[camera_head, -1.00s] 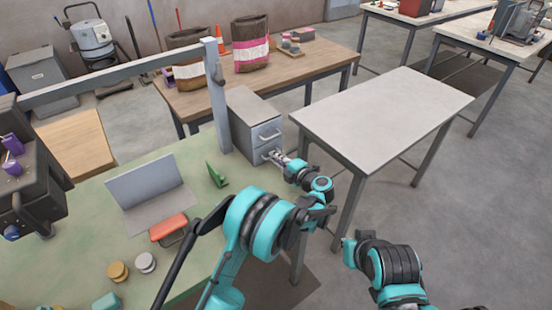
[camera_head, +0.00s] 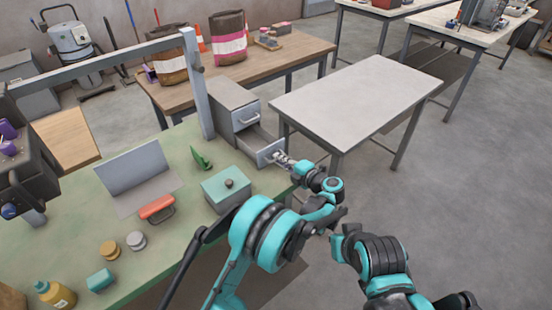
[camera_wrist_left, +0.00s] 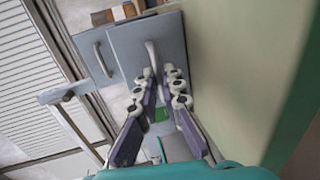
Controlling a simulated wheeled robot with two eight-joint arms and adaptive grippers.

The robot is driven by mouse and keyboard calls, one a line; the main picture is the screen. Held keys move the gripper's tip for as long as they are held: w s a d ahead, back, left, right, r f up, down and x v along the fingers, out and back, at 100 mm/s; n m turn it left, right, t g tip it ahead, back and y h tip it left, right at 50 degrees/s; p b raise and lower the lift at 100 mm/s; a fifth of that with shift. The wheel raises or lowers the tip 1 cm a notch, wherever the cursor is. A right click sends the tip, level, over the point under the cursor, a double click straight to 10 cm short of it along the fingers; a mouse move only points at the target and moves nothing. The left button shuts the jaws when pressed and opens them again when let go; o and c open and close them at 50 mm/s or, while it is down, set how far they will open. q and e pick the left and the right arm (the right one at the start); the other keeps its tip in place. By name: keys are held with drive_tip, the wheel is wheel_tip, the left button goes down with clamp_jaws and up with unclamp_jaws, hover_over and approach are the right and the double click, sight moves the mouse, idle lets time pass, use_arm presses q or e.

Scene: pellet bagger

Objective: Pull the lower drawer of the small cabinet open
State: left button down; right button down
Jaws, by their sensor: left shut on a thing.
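The small grey cabinet (camera_head: 232,99) stands at the back right of the green bench, with two handled drawers. The upper drawer (camera_head: 246,117) is closed. The lower drawer (camera_head: 264,147) sticks out from the cabinet, partly open. My left gripper (camera_head: 283,160) is at the lower drawer's front, shut on its handle. In the left wrist view the lower drawer's front (camera_wrist_left: 135,45) faces me, and its handle (camera_wrist_left: 151,56) runs between the fingers of my left gripper (camera_wrist_left: 158,82). My right gripper (camera_head: 331,237) shows low in the head view; its fingertips are unclear.
A grey-topped table (camera_head: 355,98) stands right of the cabinet. The green bench (camera_head: 75,225) carries a teal box (camera_head: 226,189), a red-handled item (camera_head: 157,207) and a laptop-like panel (camera_head: 142,170). A post (camera_head: 198,85) rises left of the cabinet. Floor at right is clear.

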use_arm(q)
drive_tip(key=shift+s+d, duration=0.4)
drive_tip(key=shift+s, duration=0.2)
drive_tip(key=c, duration=1.6)
unclamp_jaws()
drive_tip(key=shift+c, duration=0.2)
